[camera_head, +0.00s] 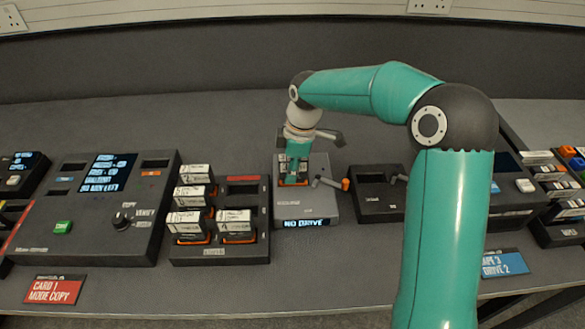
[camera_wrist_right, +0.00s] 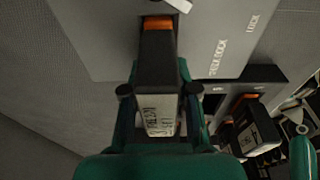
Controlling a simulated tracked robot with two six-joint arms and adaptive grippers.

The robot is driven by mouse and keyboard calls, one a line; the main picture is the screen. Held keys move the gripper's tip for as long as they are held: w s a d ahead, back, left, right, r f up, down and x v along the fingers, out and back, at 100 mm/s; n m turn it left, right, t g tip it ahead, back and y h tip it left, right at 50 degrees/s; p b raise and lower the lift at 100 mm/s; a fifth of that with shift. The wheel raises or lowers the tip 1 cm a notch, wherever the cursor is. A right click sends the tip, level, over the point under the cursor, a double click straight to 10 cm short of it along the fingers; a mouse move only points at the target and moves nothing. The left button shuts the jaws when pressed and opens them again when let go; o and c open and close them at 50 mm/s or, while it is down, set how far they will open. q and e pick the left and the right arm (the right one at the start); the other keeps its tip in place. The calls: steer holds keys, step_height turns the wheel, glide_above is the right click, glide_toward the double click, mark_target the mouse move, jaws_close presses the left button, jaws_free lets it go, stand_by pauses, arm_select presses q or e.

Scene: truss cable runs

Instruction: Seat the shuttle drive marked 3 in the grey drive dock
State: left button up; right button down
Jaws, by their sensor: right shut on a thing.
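The grey drive dock (camera_head: 307,210) stands mid-table in the head view, and its display reads "NO DRIVE". A lever with an orange tip (camera_head: 345,184) is at its right side. My right gripper (camera_head: 297,170) is over the dock's slot area, pointing down. In the right wrist view my gripper (camera_wrist_right: 158,92) is shut on a black shuttle drive (camera_wrist_right: 157,62) with a pale label. My left gripper is in neither view.
Left of the dock a dark rack (camera_head: 220,256) holds several drives with white labels. A copier console (camera_head: 92,235) stands further left. A black open tray (camera_head: 378,213) is right of the dock. Red (camera_head: 55,289) and blue (camera_head: 503,263) cards lie at the front.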

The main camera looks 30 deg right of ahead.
steer(key=c, duration=0.8)
jaws_free()
steer(key=shift+o, duration=0.3)
steer(key=shift+o, duration=1.3)
steer(key=shift+w+r+p, duration=0.1)
steer(key=shift+r+p, duration=0.25)
steer(key=shift+r, duration=0.05)
steer(key=shift+r+p, duration=2.7)
steer(key=shift+r, duration=0.65)
